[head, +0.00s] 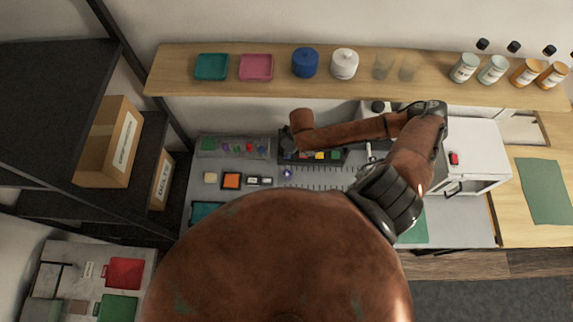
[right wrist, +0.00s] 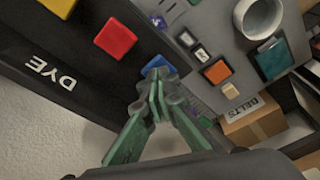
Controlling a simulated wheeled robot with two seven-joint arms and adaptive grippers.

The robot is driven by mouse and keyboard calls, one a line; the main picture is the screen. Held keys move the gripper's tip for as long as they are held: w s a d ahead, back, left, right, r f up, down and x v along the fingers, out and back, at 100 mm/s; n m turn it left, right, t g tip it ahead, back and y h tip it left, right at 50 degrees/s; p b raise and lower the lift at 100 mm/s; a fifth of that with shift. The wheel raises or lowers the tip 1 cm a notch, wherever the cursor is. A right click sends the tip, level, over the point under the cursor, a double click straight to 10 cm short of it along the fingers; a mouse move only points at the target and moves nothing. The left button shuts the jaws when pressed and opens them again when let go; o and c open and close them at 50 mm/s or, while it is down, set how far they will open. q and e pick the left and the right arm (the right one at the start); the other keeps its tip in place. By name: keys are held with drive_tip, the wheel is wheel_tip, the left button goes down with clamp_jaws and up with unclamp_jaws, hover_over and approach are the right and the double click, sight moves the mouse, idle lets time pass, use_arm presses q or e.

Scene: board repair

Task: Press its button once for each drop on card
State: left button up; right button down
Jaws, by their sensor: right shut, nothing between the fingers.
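A black dye unit marked "DYE" (right wrist: 40,72) fills the left of the right wrist view. It has a yellow button (right wrist: 62,6), a red button (right wrist: 115,37) and a blue button (right wrist: 157,68). My right gripper (right wrist: 158,82) is shut and empty, with its green fingertips at the near edge of the blue button; I cannot tell whether they touch. Two small dark-framed cards (right wrist: 194,46) lie on the grey bench; their marks are too small to read. In the head view the unit (head: 285,158) is partly behind my right wrist. My left gripper is not in view.
An orange tile (head: 231,180) and a teal tray (head: 207,212) lie on the bench. A white mug (right wrist: 243,22) stands near the cards. A wooden shelf (head: 200,95) with jars and bottles runs behind. A white box-shaped device (head: 475,145) with a red button stands right.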

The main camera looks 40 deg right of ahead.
drive_tip(key=shift+f, duration=0.3)
drive_tip(key=shift+w+p+v, duration=0.15)
drive_tip(key=shift+p+v, duration=0.05)
drive_tip(key=shift+v, duration=0.55)
drive_tip(key=shift+w+p+v, duration=0.15)
drive_tip(key=shift+p+v, duration=0.05)
drive_tip(key=shift+v, duration=0.5)
drive_tip(key=shift+a, duration=0.1)
drive_tip(key=shift+s+b+x, duration=0.15)
drive_tip(key=shift+b+x, duration=0.1)
drive_tip(key=shift+x, duration=0.45)
drive_tip(key=shift+s+b+x, duration=0.1)
drive_tip(key=shift+b+x, duration=0.1)
drive_tip(key=shift+x, duration=0.5)
drive_tip(key=shift+s, duration=0.1)
drive_tip(key=shift+w+p+v, duration=0.15)
drive_tip(key=shift+p+v, duration=0.1)
drive_tip(key=shift+v, duration=0.45)
drive_tip(key=shift+w+p+v, duration=0.1)
drive_tip(key=shift+p+v, duration=0.1)
drive_tip(key=shift+v, duration=0.5)
drive_tip(key=shift+w+r, duration=0.1)
